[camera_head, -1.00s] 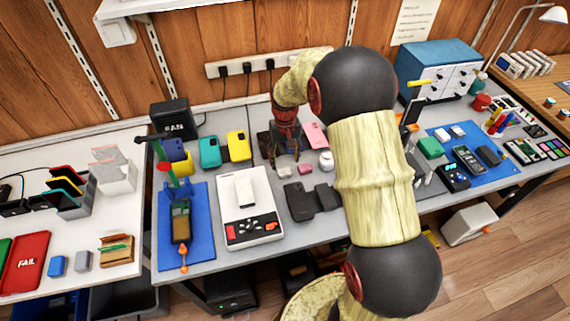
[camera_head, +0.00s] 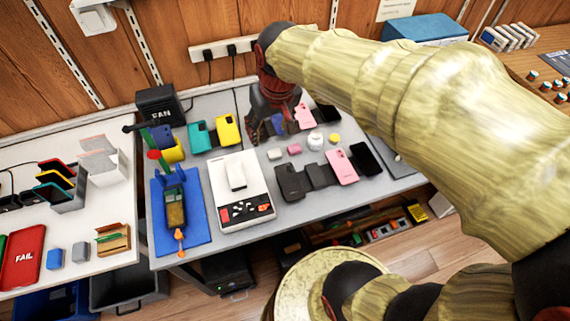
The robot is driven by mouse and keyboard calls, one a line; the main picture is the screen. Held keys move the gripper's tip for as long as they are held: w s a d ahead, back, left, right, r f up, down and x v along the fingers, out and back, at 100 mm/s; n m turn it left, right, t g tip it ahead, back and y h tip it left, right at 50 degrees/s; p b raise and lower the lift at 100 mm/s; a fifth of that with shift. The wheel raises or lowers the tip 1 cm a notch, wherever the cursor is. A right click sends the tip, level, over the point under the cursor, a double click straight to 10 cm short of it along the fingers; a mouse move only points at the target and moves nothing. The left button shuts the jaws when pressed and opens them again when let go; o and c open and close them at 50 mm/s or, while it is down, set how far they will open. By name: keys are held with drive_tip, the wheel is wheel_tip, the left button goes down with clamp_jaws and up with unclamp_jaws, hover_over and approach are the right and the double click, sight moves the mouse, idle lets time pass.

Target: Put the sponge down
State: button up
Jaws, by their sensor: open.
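My gripper (camera_head: 270,128) is open and points down over the back of the grey bench. A small blue patch (camera_head: 278,123) shows between its fingers; I cannot tell what it is or whether they touch it. No object is clearly recognisable as the sponge. Small candidates in front of the gripper are a pale block (camera_head: 274,154), a pink block (camera_head: 294,149) and a round yellow piece (camera_head: 334,138), all lying on the bench. My arm hides the right part of the bench.
A white scale-like device (camera_head: 238,188) bears a white phone. A blue mat (camera_head: 178,222) lies to its left. Several phones, one of them pink (camera_head: 341,166), lie to its right. A white jar (camera_head: 315,141) stands behind them. Teal (camera_head: 202,136) and yellow (camera_head: 228,130) phones stand at the back.

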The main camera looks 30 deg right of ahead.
drive_tip(key=s+a+r+n+t, duration=0.1)
drive_tip(key=s+a+r+t, duration=0.1)
drive_tip(key=s, duration=1.1)
drive_tip(key=shift+s+a+r, duration=0.15)
drive_tip(key=shift+a+r, duration=0.15)
drive_tip(key=shift+a, duration=0.4)
drive_tip(key=shift+c, duration=0.6)
